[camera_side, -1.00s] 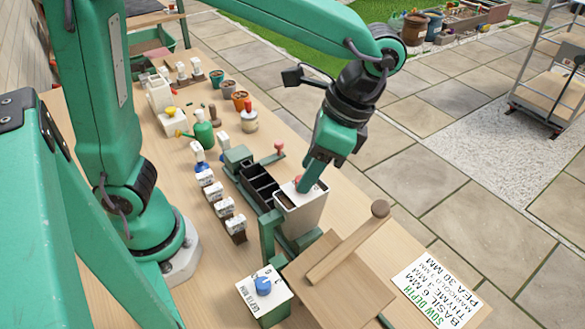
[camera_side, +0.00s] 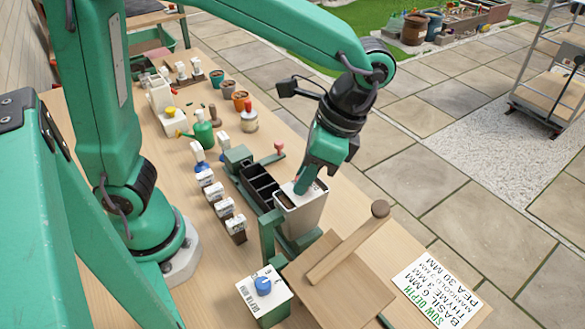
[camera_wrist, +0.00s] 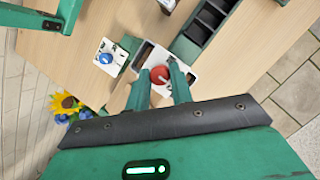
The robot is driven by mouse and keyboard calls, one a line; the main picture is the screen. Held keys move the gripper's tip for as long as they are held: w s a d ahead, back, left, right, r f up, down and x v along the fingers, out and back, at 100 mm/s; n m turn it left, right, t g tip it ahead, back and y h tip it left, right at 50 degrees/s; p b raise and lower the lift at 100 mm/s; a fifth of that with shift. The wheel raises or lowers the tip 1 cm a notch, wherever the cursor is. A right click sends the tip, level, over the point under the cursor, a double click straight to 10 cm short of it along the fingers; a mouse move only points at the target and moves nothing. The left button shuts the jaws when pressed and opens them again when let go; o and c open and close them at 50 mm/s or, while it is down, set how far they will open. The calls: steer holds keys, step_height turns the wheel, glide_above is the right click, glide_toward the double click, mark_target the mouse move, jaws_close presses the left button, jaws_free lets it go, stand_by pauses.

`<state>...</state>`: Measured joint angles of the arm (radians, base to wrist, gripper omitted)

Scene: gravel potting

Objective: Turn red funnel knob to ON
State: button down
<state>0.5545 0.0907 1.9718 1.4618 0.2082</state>
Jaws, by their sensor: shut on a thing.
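The red funnel knob (camera_wrist: 159,75) sits on top of the white funnel box (camera_side: 301,211). In the wrist view the knob is between the two fingers of my gripper (camera_wrist: 164,72), and the fingers are shut on it. In the side view my gripper (camera_side: 303,186) points down onto the top of the box and hides most of the knob. The ON and OFF marks cannot be read, so the knob's setting cannot be told.
A box with a blue dial (camera_side: 264,286) stands at the front. A wooden board with a handle (camera_side: 345,245) lies beside the funnel. A black seed tray (camera_side: 259,186) and several labelled packets (camera_side: 223,208) are behind it. A lettered card (camera_side: 436,285) lies at the right.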

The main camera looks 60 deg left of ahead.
steer(key=shift+s+d, duration=0.1)
steer(key=shift+s, duration=0.05)
steer(key=shift+n, duration=2.1)
steer(key=c, duration=1.3)
jaws_free()
steer(key=shift+o, duration=0.2)
steer(key=shift+w+r, duration=0.15)
steer(key=shift+w, duration=0.05)
steer(key=v, duration=0.7)
steer(key=shift+r, duration=0.25)
